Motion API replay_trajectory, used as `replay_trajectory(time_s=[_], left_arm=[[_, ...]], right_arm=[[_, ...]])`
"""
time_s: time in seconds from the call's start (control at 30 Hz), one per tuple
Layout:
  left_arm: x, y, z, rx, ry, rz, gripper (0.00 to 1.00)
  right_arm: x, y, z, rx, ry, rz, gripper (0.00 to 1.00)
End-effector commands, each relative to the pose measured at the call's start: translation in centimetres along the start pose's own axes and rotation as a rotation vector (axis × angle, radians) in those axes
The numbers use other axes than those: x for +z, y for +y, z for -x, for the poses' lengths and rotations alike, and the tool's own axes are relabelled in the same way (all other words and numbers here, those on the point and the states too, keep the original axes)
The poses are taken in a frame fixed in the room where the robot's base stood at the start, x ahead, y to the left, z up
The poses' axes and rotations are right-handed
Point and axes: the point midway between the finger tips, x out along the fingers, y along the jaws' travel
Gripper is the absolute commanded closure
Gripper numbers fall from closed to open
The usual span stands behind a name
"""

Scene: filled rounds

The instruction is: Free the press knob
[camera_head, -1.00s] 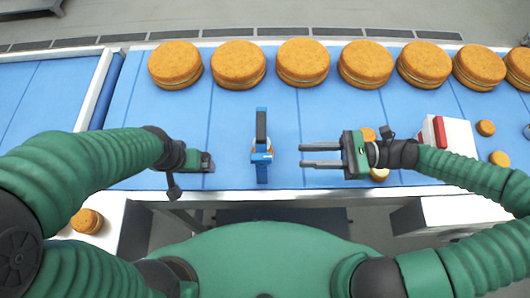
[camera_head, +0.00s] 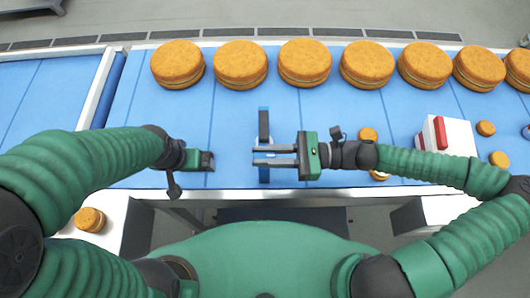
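The press (camera_head: 263,118), a narrow blue frame with a dark upright bar, stands near the front edge of the blue belt. Its lower part, where the knob sits, is mostly hidden behind my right gripper. My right gripper (camera_head: 264,155) reaches in from the right, with its two dark fingers lying across the lower part of the press. A narrow gap shows between the fingers; whether they touch the knob is not clear. My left gripper (camera_head: 207,161) is left of the press and apart from it, its fingers too foreshortened to read.
Several large filled rounds (camera_head: 304,63) line the back of the belt (camera_head: 230,120). A white and red box (camera_head: 446,135) and small rounds (camera_head: 485,128) are at the right. Another small round (camera_head: 89,220) lies at the lower left. The belt between press and large rounds is clear.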

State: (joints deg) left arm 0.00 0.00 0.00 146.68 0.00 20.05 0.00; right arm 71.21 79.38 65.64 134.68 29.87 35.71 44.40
Motion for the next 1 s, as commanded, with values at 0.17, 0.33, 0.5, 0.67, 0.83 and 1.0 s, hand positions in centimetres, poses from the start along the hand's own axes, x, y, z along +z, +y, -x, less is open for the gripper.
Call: replay_trajectory(time_s=[0.17,0.33,0.5,0.67,0.83,1.0], left_arm=[[0.0,0.0,0.0,0.0,0.0,0.0,0.0],[-0.2,0.0,1.0,0.0,0.0,0.0,0.0],[-0.6,0.0,2.7,0.0,0.0,0.0,0.0],[-0.7,0.0,2.9,0.0,0.0,0.0,0.0],[-0.7,0.0,2.8,0.0,0.0,0.0,0.0],[-0.7,0.0,2.8,0.0,0.0,0.0,0.0]], right_arm=[[0.0,0.0,0.0,0.0,0.0,0.0,1.0],[0.4,-0.1,-0.1,0.047,0.001,0.0,1.0],[0.3,-0.2,-0.1,0.191,0.004,0.001,1.0],[0.1,-0.1,0.0,0.263,0.001,0.0,1.0],[0.0,-0.1,0.1,0.264,0.0,0.0,1.0],[0.0,-0.1,0.1,0.264,-0.001,0.0,0.73]])
